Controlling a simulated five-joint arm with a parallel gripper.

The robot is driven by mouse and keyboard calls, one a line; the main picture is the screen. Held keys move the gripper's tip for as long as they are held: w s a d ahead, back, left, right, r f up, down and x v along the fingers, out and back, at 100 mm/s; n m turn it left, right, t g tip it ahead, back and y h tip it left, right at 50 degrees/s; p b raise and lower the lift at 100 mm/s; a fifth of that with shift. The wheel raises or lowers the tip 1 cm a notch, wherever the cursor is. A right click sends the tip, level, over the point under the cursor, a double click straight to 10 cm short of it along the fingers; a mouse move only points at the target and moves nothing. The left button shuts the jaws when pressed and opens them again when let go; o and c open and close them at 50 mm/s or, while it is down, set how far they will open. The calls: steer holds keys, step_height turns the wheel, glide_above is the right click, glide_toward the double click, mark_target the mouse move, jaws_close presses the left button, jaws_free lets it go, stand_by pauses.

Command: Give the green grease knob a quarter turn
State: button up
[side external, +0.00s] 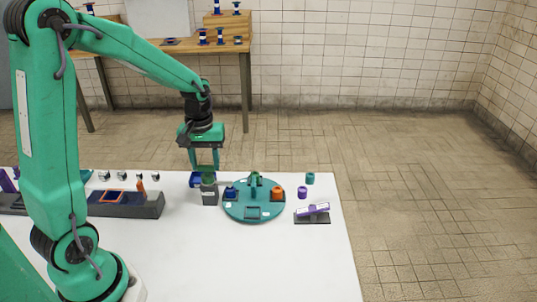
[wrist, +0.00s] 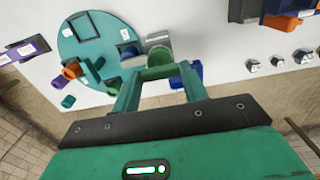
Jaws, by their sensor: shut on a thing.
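The green grease knob (side external: 208,178) sits on top of a small dark grey block (side external: 209,196) on the white table, left of the round teal plate. My gripper (side external: 207,170) points straight down over it, with its two green fingers shut on the knob's sides. In the wrist view the knob (wrist: 159,56) shows between the fingertips (wrist: 157,72), with the grey block (wrist: 157,39) beyond it. The fingers and the knob are similar greens, so the exact contact is hard to make out.
Close on the right is the round teal plate (side external: 253,214) with blue, green and orange parts. A blue part (side external: 195,180) stands just behind the block. A dark tray (side external: 130,208) lies to the left. A purple part on a dark base (side external: 313,213) lies to the right. The front table is clear.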

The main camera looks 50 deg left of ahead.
steer(key=shift+m, duration=0.4)
steer(key=m, duration=0.7)
steer(key=shift+m, duration=0.4)
steer(key=m, duration=0.4)
steer(key=shift+r+m, duration=0.1)
steer(key=shift+m, duration=0.2)
steer(key=m, duration=0.4)
steer(key=shift+m, duration=0.3)
steer(key=o, duration=1)
